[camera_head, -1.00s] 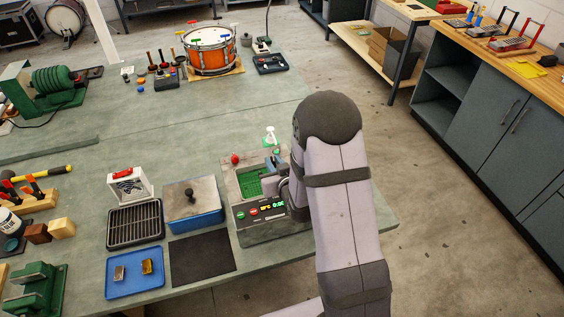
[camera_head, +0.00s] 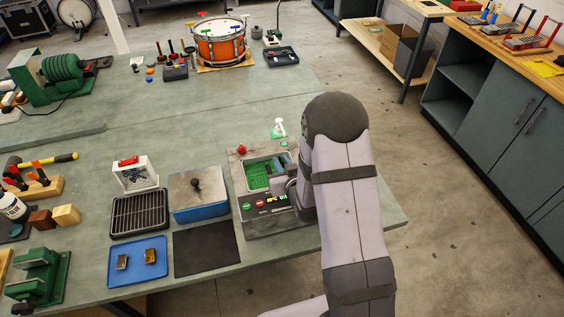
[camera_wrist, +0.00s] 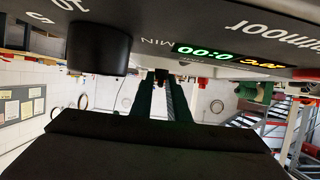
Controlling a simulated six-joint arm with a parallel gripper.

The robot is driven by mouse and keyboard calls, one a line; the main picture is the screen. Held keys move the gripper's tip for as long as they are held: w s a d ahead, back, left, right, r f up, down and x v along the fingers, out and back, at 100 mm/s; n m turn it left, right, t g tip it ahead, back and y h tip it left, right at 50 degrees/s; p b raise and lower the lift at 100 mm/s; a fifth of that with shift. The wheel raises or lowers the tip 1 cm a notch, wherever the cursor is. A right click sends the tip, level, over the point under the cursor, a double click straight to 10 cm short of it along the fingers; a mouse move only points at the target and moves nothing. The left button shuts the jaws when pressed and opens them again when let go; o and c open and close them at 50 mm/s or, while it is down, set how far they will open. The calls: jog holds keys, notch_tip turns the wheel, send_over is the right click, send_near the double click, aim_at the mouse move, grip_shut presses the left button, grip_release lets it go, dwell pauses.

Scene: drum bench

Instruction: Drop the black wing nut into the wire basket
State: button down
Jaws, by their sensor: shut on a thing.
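A grey bench unit (camera_head: 248,222) with a lit display stands near the front of the green bench. Inside its open top is a green mesh basket (camera_head: 256,175). My gripper (camera_head: 279,176) is low at the right side of this opening, partly hidden by my arm. In the wrist view its dark fingers (camera_wrist: 166,90) are close together. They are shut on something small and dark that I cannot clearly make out. The unit's panel (camera_wrist: 150,25) and a black knob (camera_wrist: 98,48) are close above. I cannot see the black wing nut clearly elsewhere.
Left of the unit are a blue box with a steel lid (camera_head: 197,211), a black mat (camera_head: 206,249), a dark rack (camera_head: 138,213) and a blue tray (camera_head: 120,279) with two small metal parts. A green-and-white item (camera_head: 279,129) stands behind. The bench middle is clear.

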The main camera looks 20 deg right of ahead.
dwell(0.3)
jog(key=c, duration=1.6)
grip_release()
jog(key=shift+s, duration=0.15)
jog(key=shift+s+r+b, duration=0.25)
jog(key=shift+s+b, duration=0.15)
jog(key=shift+s, duration=0.25)
jog(key=shift+p+v, duration=1.2)
jog(key=shift+v, duration=1.7)
jog(key=shift+w, duration=0.1)
